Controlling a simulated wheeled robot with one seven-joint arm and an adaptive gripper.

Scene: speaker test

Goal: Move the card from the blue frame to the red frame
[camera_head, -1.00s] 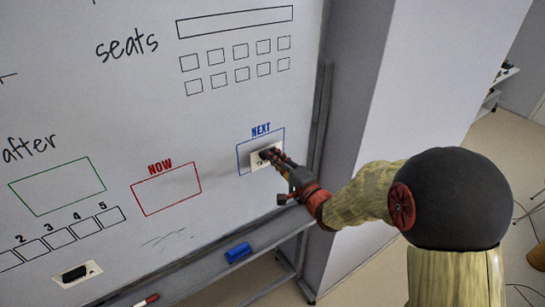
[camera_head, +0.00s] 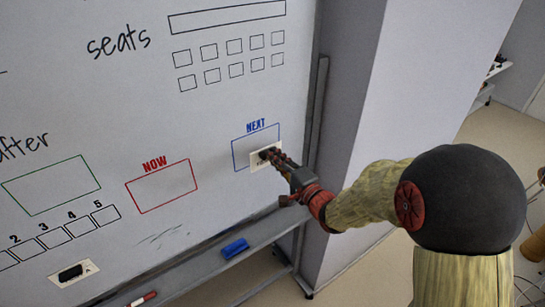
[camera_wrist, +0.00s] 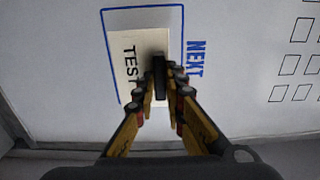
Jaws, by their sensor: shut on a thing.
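The white card (camera_head: 257,165) is at the lower right part of the blue frame (camera_head: 233,152) labelled NEXT. Its lower right side reaches over the frame's edge in the head view. In the wrist view the card (camera_wrist: 128,75) reads TEST, and a black grip piece (camera_wrist: 160,63) stands out from it. My gripper (camera_head: 272,155) is shut on this black piece; its fingers (camera_wrist: 161,85) flank it in the wrist view. I cannot tell whether the card touches the board or is slightly off it. The red frame (camera_head: 160,187) labelled NOW is empty, to the left.
A second card (camera_head: 74,275) with a black piece is at the board's lower left. The board between the two frames is clear.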

